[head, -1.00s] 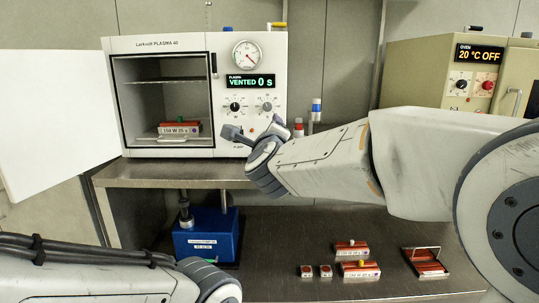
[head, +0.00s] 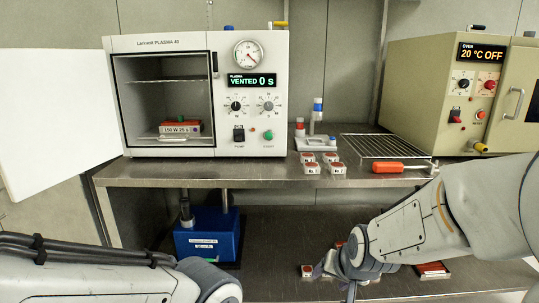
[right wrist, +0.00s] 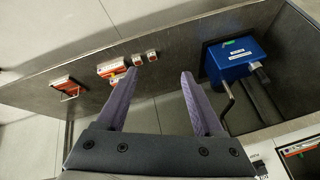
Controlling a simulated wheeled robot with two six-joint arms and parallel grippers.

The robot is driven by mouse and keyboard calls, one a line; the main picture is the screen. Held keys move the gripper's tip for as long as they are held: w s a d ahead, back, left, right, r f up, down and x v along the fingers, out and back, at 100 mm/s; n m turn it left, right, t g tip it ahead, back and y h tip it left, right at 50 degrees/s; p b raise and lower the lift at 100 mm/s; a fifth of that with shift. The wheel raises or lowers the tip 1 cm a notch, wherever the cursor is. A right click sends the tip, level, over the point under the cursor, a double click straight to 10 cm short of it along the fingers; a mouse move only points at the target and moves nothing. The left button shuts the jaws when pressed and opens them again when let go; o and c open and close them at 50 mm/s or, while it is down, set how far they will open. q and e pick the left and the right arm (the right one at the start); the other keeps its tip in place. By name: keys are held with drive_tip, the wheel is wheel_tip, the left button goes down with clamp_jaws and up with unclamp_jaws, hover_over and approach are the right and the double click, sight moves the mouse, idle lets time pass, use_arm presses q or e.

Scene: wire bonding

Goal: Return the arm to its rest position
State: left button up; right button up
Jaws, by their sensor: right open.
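My right arm reaches in from the right in the head view, and its gripper (head: 336,270) is low over the lower bench surface. It hides part of the red-and-white labelled blocks there. In the right wrist view the right gripper (right wrist: 153,98) has its two fingers spread wide with nothing between them. My left arm shows at the lower left of the head view. Its gripper's fingers are outside the picture.
The plasma cleaner (head: 262,120) stands with its door (head: 50,110) open to the left and a labelled red block (head: 180,127) inside. A blue pump (head: 208,238) is below. A wire rack (head: 385,147) and several small pieces lie on the shelf. An oven (head: 440,80) stands at right.

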drive_tip(key=s+d+f+n+g+h, duration=0.1)
drive_tip(key=s+d+f+n+g, duration=0.35)
drive_tip(key=s, duration=0.55)
drive_tip(key=s+a+r+n+g+y, duration=0.1)
drive_tip(key=s+a+r+n, duration=0.2)
drive_tip(key=s+a, duration=0.35)
drive_tip(key=s+a+r+n+g, duration=0.1)
drive_tip(key=s+a+r+n, duration=0.1)
drive_tip(key=s+a+n, duration=0.35)
wheel_tip(320, 180, up, 32)
drive_tip(key=s+a+m+p, duration=0.1)
drive_tip(key=p, duration=3.1)
drive_tip(key=shift+s+a+r+m, duration=0.15)
drive_tip(key=shift+r+m, duration=0.1)
drive_tip(key=shift+m, duration=0.15)
